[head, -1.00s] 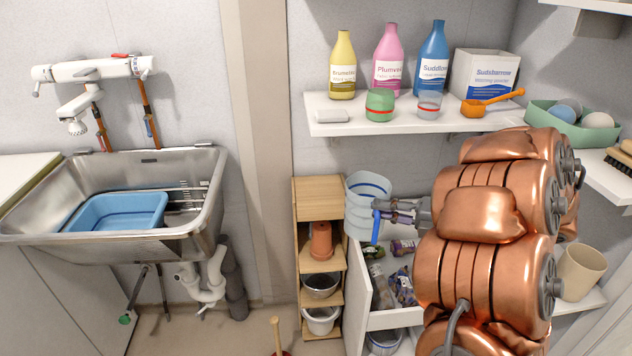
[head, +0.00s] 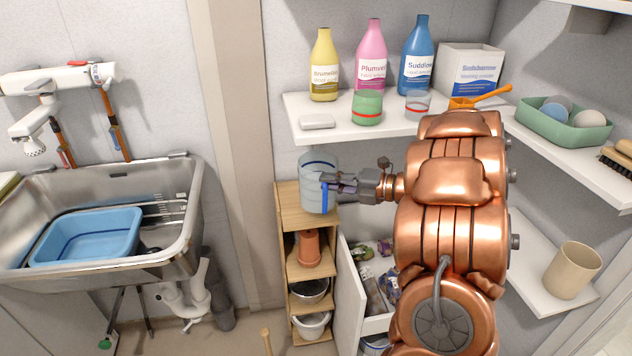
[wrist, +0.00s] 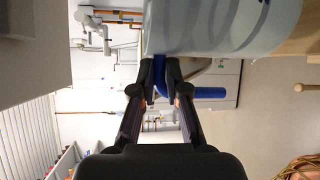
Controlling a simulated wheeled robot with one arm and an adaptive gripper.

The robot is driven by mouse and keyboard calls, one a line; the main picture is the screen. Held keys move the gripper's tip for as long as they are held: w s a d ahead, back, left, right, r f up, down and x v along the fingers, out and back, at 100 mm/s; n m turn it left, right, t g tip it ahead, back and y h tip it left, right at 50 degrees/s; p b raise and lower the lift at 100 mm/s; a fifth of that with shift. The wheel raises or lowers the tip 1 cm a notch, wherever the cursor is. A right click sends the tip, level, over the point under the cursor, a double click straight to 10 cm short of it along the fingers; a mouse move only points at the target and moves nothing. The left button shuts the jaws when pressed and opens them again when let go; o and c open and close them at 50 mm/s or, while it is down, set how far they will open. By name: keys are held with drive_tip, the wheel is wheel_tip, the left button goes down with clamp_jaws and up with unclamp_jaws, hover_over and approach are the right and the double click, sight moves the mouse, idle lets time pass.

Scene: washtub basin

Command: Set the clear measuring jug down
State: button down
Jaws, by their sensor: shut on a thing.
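The clear measuring jug (head: 317,166), with blue bands and a blue handle (head: 324,196), is upright over the top of the narrow wooden shelf unit (head: 290,215). My gripper (head: 334,183) is shut on the handle from the right side. I cannot tell whether the jug's base touches the wood. In the wrist view the jug (wrist: 215,25) fills the top right, and its blue handle lies between my fingertips (wrist: 160,78).
An open drawer (head: 350,290) with packets stands right of the unit. The shelf (head: 400,130) above holds bottles, tumblers and a box. A steel sink (head: 185,225) with a blue basin (head: 90,235) is at left.

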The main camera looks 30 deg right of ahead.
sight(317, 183)
drive_tip(key=w, duration=0.6)
drive_tip(key=shift+w+f+p, duration=0.2)
drive_tip(key=shift+f+p, duration=0.1)
drive_tip(key=shift+p, duration=0.05)
drive_tip(key=shift+f, duration=1.7)
drive_tip(key=c, duration=1.2)
unclamp_jaws()
drive_tip(key=shift+s, duration=0.1)
drive_tip(key=v, duration=1.2)
drive_tip(key=shift+b, duration=0.35)
